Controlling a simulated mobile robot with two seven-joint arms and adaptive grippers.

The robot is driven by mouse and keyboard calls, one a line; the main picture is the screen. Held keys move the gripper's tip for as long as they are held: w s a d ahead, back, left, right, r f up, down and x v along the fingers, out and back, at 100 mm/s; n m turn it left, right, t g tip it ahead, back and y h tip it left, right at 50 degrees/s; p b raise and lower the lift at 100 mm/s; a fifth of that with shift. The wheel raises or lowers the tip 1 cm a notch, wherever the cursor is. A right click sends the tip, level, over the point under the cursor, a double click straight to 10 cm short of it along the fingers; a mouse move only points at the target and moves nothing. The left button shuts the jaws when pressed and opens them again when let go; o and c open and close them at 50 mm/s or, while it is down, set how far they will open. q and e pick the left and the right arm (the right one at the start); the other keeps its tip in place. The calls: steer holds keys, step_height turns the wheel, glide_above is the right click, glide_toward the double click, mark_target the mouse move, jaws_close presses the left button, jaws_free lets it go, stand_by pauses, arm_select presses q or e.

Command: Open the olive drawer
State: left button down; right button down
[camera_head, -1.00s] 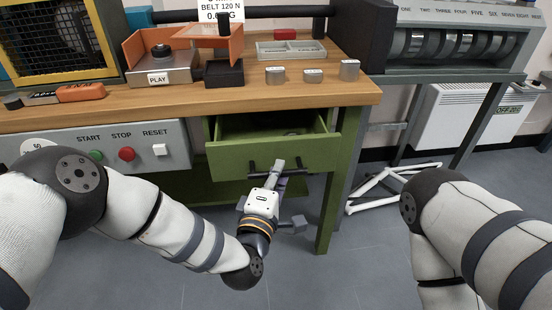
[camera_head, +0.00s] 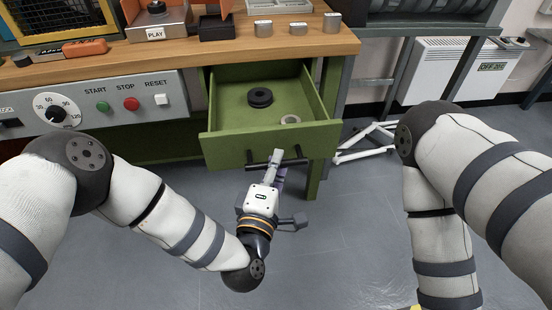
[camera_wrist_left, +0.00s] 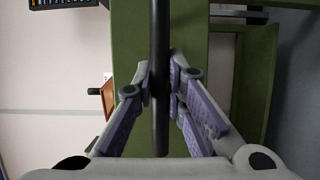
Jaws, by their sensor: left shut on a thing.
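The olive drawer (camera_head: 225,146) is pulled well out from under the wooden bench. A black ring-shaped part (camera_head: 260,97) and a pale ring (camera_head: 290,119) lie inside it. Its dark bar handle (camera_head: 295,160) runs across the front. My left gripper (camera_head: 276,158) is shut on the handle. In the left wrist view the purple-padded fingers (camera_wrist_left: 163,88) close around the black bar (camera_wrist_left: 160,128), with the olive front behind it. My right gripper is out of view; only my right arm shows.
The wooden bench top (camera_head: 190,52) holds trays and several small metal blocks. A control panel (camera_head: 90,105) with a dial and buttons is left of the drawer. A green bench leg (camera_head: 325,150) stands close at the right. The floor in front is clear.

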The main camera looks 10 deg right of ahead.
arm_select(q)
steer(key=c, duration=1.6)
jaws_free()
steer(key=v, duration=1.2)
